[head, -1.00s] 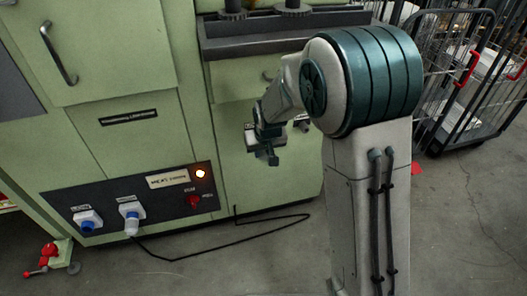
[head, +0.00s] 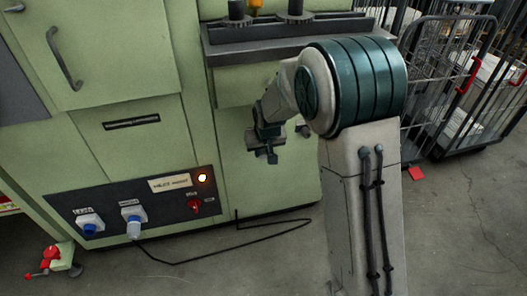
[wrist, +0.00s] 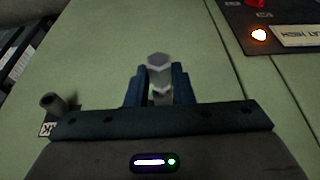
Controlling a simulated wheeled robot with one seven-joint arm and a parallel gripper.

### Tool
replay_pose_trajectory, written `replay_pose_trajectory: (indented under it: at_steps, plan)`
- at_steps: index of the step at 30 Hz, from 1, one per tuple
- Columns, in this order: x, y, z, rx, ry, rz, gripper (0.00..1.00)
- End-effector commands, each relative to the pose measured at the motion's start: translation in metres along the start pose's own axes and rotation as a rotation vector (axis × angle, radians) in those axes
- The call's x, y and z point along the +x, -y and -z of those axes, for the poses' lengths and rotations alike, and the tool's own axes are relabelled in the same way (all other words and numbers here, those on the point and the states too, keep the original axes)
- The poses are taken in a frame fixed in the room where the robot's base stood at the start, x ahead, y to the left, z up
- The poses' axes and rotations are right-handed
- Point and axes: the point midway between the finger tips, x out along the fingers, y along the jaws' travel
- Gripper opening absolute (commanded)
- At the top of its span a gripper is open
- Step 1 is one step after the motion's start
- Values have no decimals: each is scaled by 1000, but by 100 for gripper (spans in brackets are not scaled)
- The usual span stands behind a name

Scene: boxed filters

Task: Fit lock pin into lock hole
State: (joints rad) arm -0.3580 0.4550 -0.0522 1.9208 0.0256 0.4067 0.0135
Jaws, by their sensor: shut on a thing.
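My gripper (head: 271,157) is in front of the green cabinet's lower right panel, apart from the dark switch panel to its left. In the wrist view, the blue fingers of my gripper (wrist: 159,88) are shut on a grey pin with a six-sided head (wrist: 159,64). The pin is too small to make out in the head view. I cannot make out a lock hole in either view. A red switch (head: 195,206) sits on the dark panel below a lit orange lamp (head: 202,177); the lamp also shows in the wrist view (wrist: 260,35).
A grey knob (wrist: 54,104) sticks out of the cabinet beside my gripper. Blue and white plugs (head: 133,219) and a black cable (head: 230,238) are at the lower left. A dark ledge (head: 290,42) lies above. Wire carts (head: 465,90) stand right.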

Motion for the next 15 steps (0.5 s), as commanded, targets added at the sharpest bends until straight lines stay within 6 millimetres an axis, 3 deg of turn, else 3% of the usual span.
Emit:
replay_pose_trajectory:
  at_steps: [15]
  plan:
    - [4,0,12,0,1,0,0]
